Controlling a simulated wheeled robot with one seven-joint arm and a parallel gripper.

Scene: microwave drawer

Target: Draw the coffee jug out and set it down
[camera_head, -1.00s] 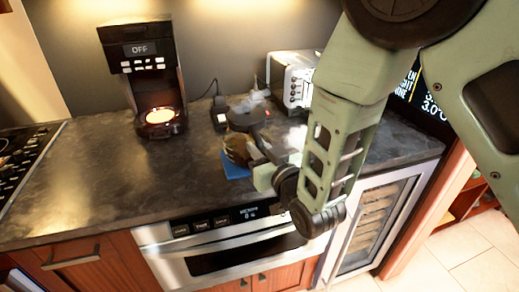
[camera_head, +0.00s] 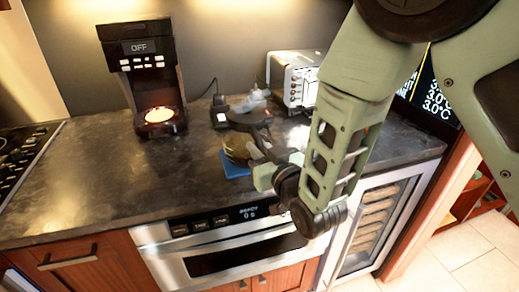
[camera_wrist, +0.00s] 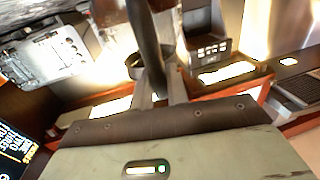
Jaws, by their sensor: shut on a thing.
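The coffee jug (camera_head: 237,147), with a dark lid and brownish glass, is upright over a blue mat (camera_head: 236,170) on the counter. I cannot tell whether its base touches the mat. My gripper (camera_head: 262,160) is shut on the jug's handle, from the right and front. In the wrist view, the dark handle (camera_wrist: 145,35) runs down between the fingers of my gripper (camera_wrist: 160,95). The coffee maker (camera_head: 147,75) stands at the back left, its display reading OFF and its bright plate (camera_head: 160,115) empty. It also shows in the wrist view (camera_wrist: 207,40).
A silver toaster (camera_head: 291,77) stands at the back right. Small dark and pale items (camera_head: 222,112) lie close behind the jug. The dark counter (camera_head: 110,175) is clear to the left, up to the stove (camera_head: 20,160). An oven (camera_head: 225,250) sits under the front edge.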

